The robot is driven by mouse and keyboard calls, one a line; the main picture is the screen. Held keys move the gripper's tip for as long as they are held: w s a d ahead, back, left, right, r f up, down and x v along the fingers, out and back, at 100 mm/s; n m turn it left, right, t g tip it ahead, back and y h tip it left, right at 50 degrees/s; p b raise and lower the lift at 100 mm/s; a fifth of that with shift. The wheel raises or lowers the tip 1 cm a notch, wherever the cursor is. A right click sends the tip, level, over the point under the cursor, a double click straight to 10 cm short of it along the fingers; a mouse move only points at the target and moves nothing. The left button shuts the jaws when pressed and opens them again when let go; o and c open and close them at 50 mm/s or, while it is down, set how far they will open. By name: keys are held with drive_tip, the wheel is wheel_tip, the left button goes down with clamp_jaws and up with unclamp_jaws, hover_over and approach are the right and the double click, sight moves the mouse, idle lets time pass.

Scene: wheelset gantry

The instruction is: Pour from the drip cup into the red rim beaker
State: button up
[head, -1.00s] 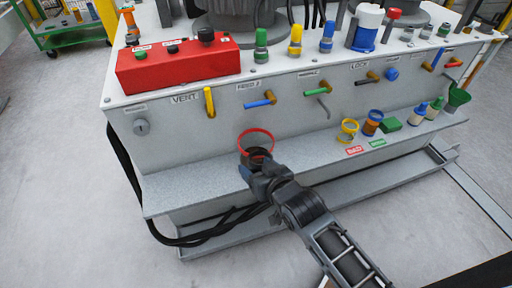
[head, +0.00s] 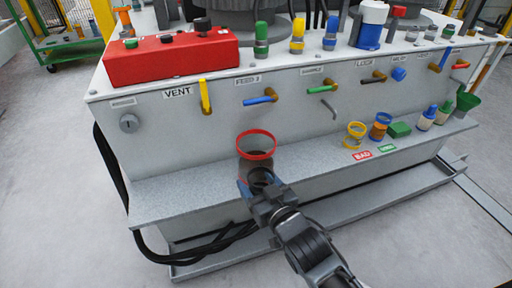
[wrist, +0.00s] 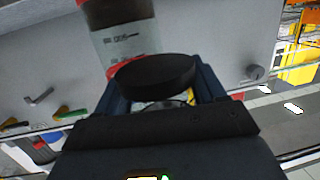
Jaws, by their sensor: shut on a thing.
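The red rim beaker (head: 256,146) is clear with a red rim and stands at the front of the grey shelf. It also shows in the wrist view (wrist: 122,38), with printed marks on its wall. My gripper (head: 257,184) is just in front of the beaker, shut on a dark round thing, which I take to be the drip cup (head: 259,176). In the wrist view the cup (wrist: 155,72) is a black disc-like shape between the jaws, overlapping the beaker's end. I cannot tell whether cup and beaker touch. The cup's inside and any liquid are hidden.
Levers, including a yellow one (head: 205,96), stick out of the panel above the shelf. A yellow-rimmed beaker (head: 355,136), a blue-and-orange cup (head: 380,126), a green block (head: 400,130) and small bottles stand to the right. The shelf (head: 175,190) is clear on the left.

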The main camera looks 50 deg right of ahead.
sight(255, 172)
wheel_tip(255, 172, up, 6)
drive_tip(key=p, duration=0.5)
drive_tip(key=shift+r, duration=0.1)
drive_tip(key=shift+a, duration=0.1)
drive_tip(key=shift+w+a+y, duration=0.2)
drive_tip(key=shift+w+y, duration=0.05)
drive_tip(key=shift+y, duration=0.05)
drive_tip(key=w+a+f+n+t+y, duration=0.2)
drive_tip(key=w+a+n+y, duration=0.4)
drive_tip(key=w+a, duration=0.55)
drive_tip(key=shift+m+y, duration=0.3)
drive_tip(key=shift+y, duration=0.1)
drive_tip(key=s+r+p, duration=0.1)
drive_tip(key=p, duration=0.3)
drive_tip(key=s+a+r+p, duration=0.1)
drive_tip(key=s+p, duration=0.1)
drive_tip(key=p, duration=0.3)
drive_tip(key=s+r+p, duration=0.1)
drive_tip(key=p, duration=0.4)
drive_tip(key=shift+s+a+r, duration=0.15)
drive_tip(key=shift+a+r, duration=0.1)
drive_tip(key=shift+r, duration=0.05)
